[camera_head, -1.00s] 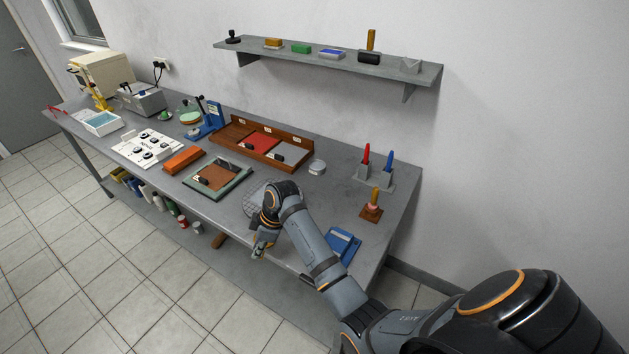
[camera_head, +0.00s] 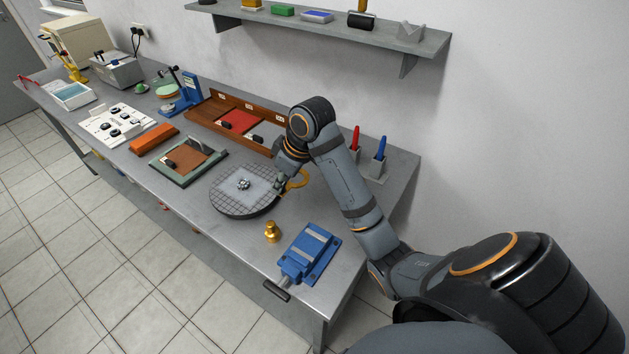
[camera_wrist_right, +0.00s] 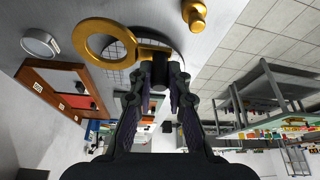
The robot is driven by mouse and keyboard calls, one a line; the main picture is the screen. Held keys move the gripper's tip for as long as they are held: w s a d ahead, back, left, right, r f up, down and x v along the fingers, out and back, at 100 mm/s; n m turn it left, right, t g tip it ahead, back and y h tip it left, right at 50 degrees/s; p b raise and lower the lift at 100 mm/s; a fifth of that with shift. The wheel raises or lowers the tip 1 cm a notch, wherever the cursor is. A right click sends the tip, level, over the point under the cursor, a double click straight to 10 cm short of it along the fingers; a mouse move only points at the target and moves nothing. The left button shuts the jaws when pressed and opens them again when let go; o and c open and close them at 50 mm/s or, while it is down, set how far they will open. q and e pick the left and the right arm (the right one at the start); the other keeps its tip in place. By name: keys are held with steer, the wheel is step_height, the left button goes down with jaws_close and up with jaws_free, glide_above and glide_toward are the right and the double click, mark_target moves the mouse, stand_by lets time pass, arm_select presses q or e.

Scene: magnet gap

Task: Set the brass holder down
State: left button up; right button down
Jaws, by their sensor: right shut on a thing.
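The brass holder (camera_head: 299,181) is a flat gold ring with a short bar. My right gripper (camera_head: 281,185) is shut on its bar, at the right rim of the round gridded plate. In the right wrist view the ring of the brass holder (camera_wrist_right: 84,38) sticks out to the left beyond the fingers of my right gripper (camera_wrist_right: 158,80). The bar lies between the fingertips. I cannot tell whether the holder touches the table or hangs just above it. My left gripper is not in view.
The round gridded plate (camera_head: 222,198) carries small silvery pieces (camera_head: 243,184). A brass knob-shaped piece (camera_head: 272,232) and a blue vise (camera_head: 307,253) stand in front. A wooden tray (camera_head: 205,108) and pen stand (camera_head: 372,168) are behind. Bare table lies right of the plate.

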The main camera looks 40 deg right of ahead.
mark_target(289, 183)
steer(key=w+d+f+b, duration=0.1)
steer(key=b, duration=0.1)
steer(key=d+f+b, duration=0.1)
steer(key=f+b, duration=0.1)
steer(key=shift+w+d, duration=0.35)
steer(key=shift+d, duration=0.05)
steer(key=w+d+f, duration=0.1)
steer(key=d+f, duration=0.1)
steer(key=w+d+f, duration=0.1)
steer(key=w+d, duration=0.1)
steer(key=d, duration=0.1)
steer(key=w+d+f, duration=0.1)
steer(key=d+f, duration=0.1)
steer(key=d, duration=0.1)
steer(key=shift+w+f+b, duration=0.3)
steer(key=shift+w+b, duration=0.1)
steer(key=shift+w+d+f, duration=0.2)
steer(key=shift+w+f, duration=0.05)
steer(key=shift+f, duration=0.05)
steer(key=f, duration=0.3)
steer(key=shift+d+f+p, duration=0.2)
steer(key=shift+d+p, duration=0.1)
steer(key=shift+p, duration=0.1)
arm_select(q)
step_height(289, 183, down, 5)
steer(key=shift+w+a+f, duration=0.1)
arm_select(e)
steer(key=shift+w+f, duration=0.1)
steer(key=shift+f, duration=0.15)
